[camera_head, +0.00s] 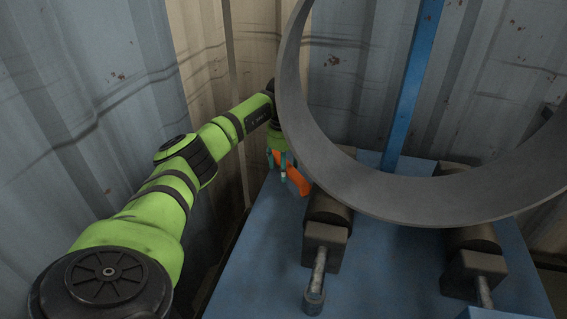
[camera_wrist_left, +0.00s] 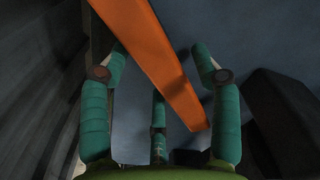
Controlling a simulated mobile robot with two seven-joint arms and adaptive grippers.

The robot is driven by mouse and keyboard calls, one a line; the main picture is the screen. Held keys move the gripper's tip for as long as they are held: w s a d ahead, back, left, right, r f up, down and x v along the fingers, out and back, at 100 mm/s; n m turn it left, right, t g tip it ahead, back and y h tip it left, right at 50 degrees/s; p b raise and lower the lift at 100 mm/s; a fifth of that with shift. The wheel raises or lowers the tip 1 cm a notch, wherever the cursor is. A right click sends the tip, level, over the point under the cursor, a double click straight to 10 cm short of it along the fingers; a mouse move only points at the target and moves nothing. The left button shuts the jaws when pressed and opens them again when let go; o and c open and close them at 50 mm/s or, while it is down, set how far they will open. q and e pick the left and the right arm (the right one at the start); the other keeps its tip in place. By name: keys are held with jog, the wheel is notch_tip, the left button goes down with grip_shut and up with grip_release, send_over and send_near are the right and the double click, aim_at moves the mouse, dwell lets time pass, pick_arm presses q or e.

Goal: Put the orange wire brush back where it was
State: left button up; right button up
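The orange wire brush (camera_head: 299,183) is on the blue table's left side, partly hidden behind my left gripper's fingers. My left gripper (camera_head: 283,169) points down over it at the table's left edge. In the left wrist view, the orange brush (camera_wrist_left: 158,55) runs diagonally from the top left to the lower right. The teal fingers of my left gripper (camera_wrist_left: 160,70) are spread around it, with visible gaps on both outer sides. Only a plain orange length shows there; no bristles are visible. My right gripper is not in view.
A large grey metal ring (camera_head: 350,190) stands over dark rollers (camera_head: 328,213) just right of the brush. The blue table (camera_head: 385,270) is clear in front between the rollers. Corrugated walls (camera_head: 205,60) close in behind and to the left.

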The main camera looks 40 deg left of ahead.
pick_arm(q)
jog(key=shift+r, duration=0.25)
notch_tip(320, 180, up, 12)
jog(key=p, duration=0.2)
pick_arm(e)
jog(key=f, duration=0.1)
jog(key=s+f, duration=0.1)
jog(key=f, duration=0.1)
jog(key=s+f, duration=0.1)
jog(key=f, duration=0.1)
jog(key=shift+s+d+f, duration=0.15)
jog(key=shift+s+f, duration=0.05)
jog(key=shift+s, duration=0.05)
pick_arm(q)
jog(key=shift+f, duration=0.1)
